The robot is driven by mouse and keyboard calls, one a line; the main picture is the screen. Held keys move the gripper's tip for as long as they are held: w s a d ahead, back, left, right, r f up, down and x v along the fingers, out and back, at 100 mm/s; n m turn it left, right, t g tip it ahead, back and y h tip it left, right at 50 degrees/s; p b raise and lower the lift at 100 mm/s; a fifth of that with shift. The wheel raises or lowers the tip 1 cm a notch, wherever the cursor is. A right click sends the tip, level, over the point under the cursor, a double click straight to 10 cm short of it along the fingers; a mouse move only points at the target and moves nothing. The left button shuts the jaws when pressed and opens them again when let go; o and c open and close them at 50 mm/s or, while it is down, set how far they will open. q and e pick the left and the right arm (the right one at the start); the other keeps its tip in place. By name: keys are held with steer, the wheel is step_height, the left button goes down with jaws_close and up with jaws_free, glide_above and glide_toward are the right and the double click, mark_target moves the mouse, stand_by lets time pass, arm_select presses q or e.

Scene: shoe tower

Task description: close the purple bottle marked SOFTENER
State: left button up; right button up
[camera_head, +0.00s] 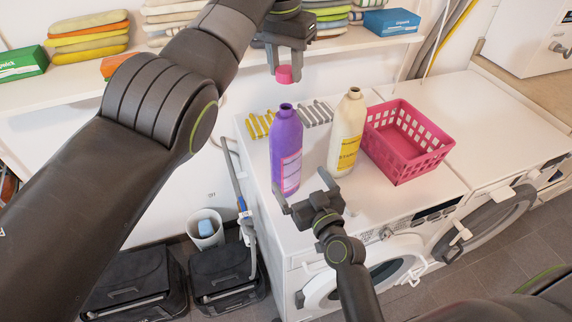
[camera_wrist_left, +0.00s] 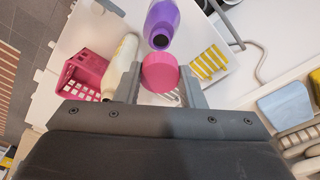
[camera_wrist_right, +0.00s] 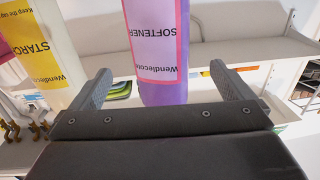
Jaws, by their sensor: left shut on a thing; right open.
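The purple SOFTENER bottle (camera_head: 286,150) stands upright and uncapped on the white washer top. Its dark open mouth shows in the left wrist view (camera_wrist_left: 161,38). My left gripper (camera_head: 283,72) is shut on a pink cap (camera_head: 284,74) and holds it above the bottle, apart from the mouth. The cap also shows between the fingers in the left wrist view (camera_wrist_left: 159,73). My right gripper (camera_head: 308,196) is open in front of the bottle's lower part. In the right wrist view the labelled bottle (camera_wrist_right: 160,50) stands between and beyond its fingers.
A cream bottle with a yellow STARCH label (camera_head: 346,135), also open, stands just right of the purple one. A pink basket (camera_head: 407,142) is further right. Yellow pegs (camera_head: 260,125) and grey pegs (camera_head: 318,113) lie behind. A shelf (camera_head: 215,62) with folded cloths runs along the back.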

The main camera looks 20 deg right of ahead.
mark_target(286, 106)
steer(key=w, duration=0.6)
steer(key=w+a, duration=0.1)
steer(key=w, duration=0.2)
steer(key=shift+w, duration=0.2)
steer(key=c, duration=1.4)
arm_select(q)
steer(key=shift+f, duration=2.55)
